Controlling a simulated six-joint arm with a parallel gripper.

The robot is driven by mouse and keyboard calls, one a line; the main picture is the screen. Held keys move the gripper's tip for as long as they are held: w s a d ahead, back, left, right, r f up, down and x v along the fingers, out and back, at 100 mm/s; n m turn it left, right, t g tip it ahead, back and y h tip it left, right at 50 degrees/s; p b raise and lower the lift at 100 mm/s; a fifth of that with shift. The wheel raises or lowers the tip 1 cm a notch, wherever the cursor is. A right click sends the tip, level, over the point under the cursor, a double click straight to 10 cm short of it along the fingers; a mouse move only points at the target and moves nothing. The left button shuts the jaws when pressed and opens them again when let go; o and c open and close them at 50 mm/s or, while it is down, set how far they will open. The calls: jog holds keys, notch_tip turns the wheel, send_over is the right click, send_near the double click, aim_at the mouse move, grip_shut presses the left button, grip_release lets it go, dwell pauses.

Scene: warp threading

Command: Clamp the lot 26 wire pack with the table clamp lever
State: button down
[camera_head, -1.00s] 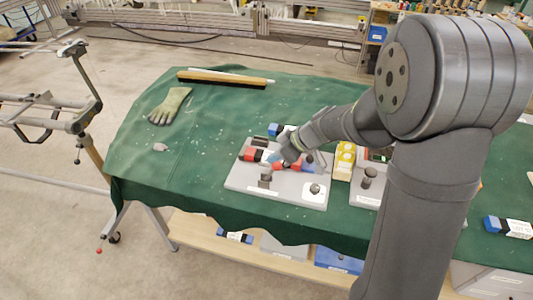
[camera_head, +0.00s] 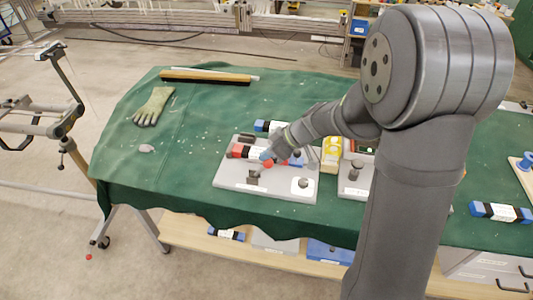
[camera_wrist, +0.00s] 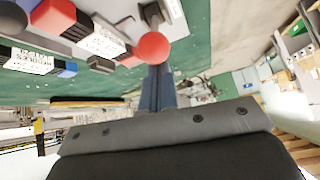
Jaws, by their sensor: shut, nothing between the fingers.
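The wire pack (camera_head: 239,151), with a red end, a black band and a white label, lies on the grey clamp plate (camera_head: 228,181). In the wrist view, the red-ended pack (camera_wrist: 100,38) shows at top left; its lot number is not legible. The table clamp lever's red ball knob (camera_head: 268,164) is beside the pack, and it shows large in the wrist view (camera_wrist: 153,47). My gripper (camera_head: 270,155) is shut, its fingertips right at the red knob with nothing between them. Whether they touch it I cannot tell. My fingers hide part of the pack and lever.
A blue-ended pack (camera_head: 265,126) lies behind the plate. A yellow box (camera_head: 331,153) and a second grey fixture (camera_head: 353,184) stand to the right. Another blue-ended pack (camera_head: 500,212) lies at far right.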

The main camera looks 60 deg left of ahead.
notch_tip(320, 180, up, 3)
jog(key=s+a, duration=0.2)
jog(key=a, duration=0.1)
jog(key=w+d+r, duration=0.4)
jog(key=w+d, duration=0.2)
jog(key=d, duration=0.1)
jog(key=shift+w+r, duration=0.15)
jog(key=shift+r, duration=0.1)
jog(key=x, duration=0.9)
jog(key=shift+s, duration=0.4)
jog(key=shift+s+a+f, duration=0.1)
jog(key=shift+s+a, duration=0.15)
jog(key=shift+s, duration=0.2)
jog(key=shift+s+a, duration=0.35)
